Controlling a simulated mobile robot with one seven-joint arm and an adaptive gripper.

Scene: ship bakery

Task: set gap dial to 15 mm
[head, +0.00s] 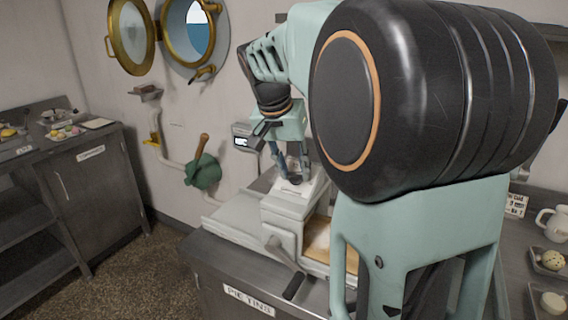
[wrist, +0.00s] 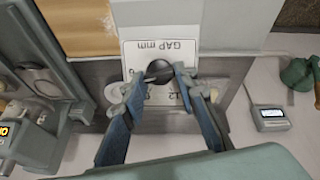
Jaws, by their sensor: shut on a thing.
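The gap dial (wrist: 158,70) is a dark round knob on a white plate marked "GAP mm" (wrist: 187,50), with numbers partly hidden by my fingers. My gripper (wrist: 160,82) is shut on the dial, with a fingertip on each side of it. The dial's pointer and setting cannot be read. In the head view my gripper (head: 294,178) reaches down to the top of the pale sheeter machine (head: 287,205), and the dial is mostly hidden there. A small display (wrist: 270,115) stands beside the machine; its digits are too small to read.
A tan dough board (head: 345,258) lies at the machine's front. The machine stands on a steel counter labelled "PIE TINS" (head: 248,300). A green valve with a wooden handle (head: 203,168) is on the wall pipe to the left. A mug (head: 554,224) and small trays sit at the right.

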